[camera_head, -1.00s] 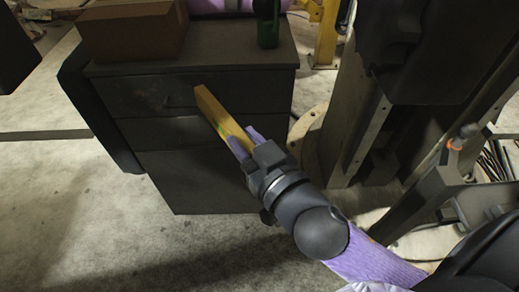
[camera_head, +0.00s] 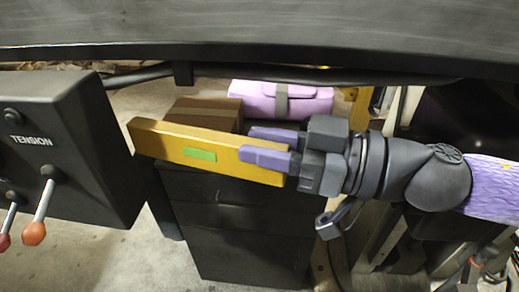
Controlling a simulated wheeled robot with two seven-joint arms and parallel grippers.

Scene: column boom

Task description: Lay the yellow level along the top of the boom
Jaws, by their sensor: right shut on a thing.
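The yellow level (camera_head: 225,161), a long flat bar with a green window, is held near its right end by my right gripper (camera_head: 272,147). The gripper's purple fingers are shut on it. The level points left, tilted slightly, its left end higher in the picture. The boom (camera_head: 260,32), a wide dark beam, spans the top of the view. The level shows below the boom's near edge, apart from it in the picture. The boom's far side is cut off by the frame. My left gripper is not in view.
A black control box (camera_head: 70,150) marked TENSION, with levers, hangs at the left close to the level's left end. A dark cable runs under the boom. A drawer cabinet (camera_head: 245,235) stands below, with a brown box (camera_head: 205,110) and a purple bundle (camera_head: 300,102).

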